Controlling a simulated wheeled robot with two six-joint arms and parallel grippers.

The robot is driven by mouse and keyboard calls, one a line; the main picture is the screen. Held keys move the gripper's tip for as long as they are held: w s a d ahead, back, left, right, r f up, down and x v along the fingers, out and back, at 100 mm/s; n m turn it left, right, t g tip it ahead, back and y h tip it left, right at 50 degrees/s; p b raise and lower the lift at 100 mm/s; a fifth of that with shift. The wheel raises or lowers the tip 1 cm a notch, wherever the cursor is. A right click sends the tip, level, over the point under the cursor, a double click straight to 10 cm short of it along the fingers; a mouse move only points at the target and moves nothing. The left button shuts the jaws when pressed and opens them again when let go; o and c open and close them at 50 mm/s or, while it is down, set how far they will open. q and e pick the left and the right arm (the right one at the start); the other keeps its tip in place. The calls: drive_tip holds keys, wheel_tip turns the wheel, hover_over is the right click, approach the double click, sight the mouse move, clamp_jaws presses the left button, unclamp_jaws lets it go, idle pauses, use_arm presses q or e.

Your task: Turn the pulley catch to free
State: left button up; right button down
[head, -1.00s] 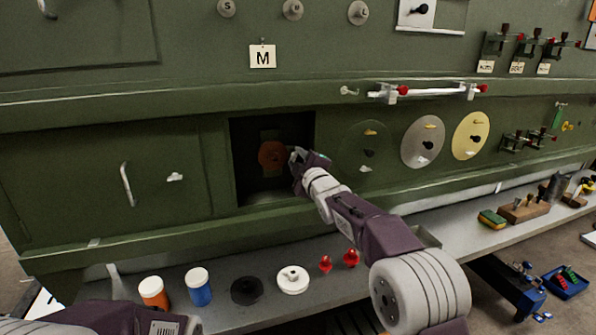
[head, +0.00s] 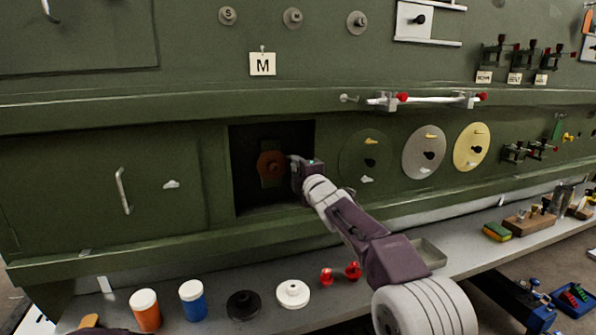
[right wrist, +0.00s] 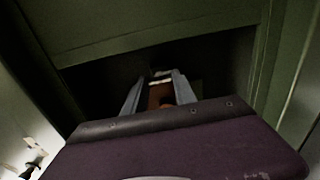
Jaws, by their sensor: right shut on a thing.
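The reddish-brown pulley (head: 271,166) sits inside a dark square recess in the green wall, in the head view. My right gripper (head: 291,163) reaches into the recess from the right, its tip at the pulley's right side. In the right wrist view the two fingers (right wrist: 158,92) are closed around a small reddish-brown part with a pale top, apparently the pulley catch (right wrist: 160,96). The fingers and arm hide much of the catch, so its turn angle cannot be told.
Dark, grey and yellow discs (head: 423,152) are on the wall to the right. Below, a shelf holds an orange jar (head: 145,311), a blue jar (head: 193,301), black and white discs, and red knobs (head: 327,277).

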drive_tip(key=c, duration=1)
unclamp_jaws()
drive_tip(key=b+v, duration=0.4)
drive_tip(key=v, duration=0.5)
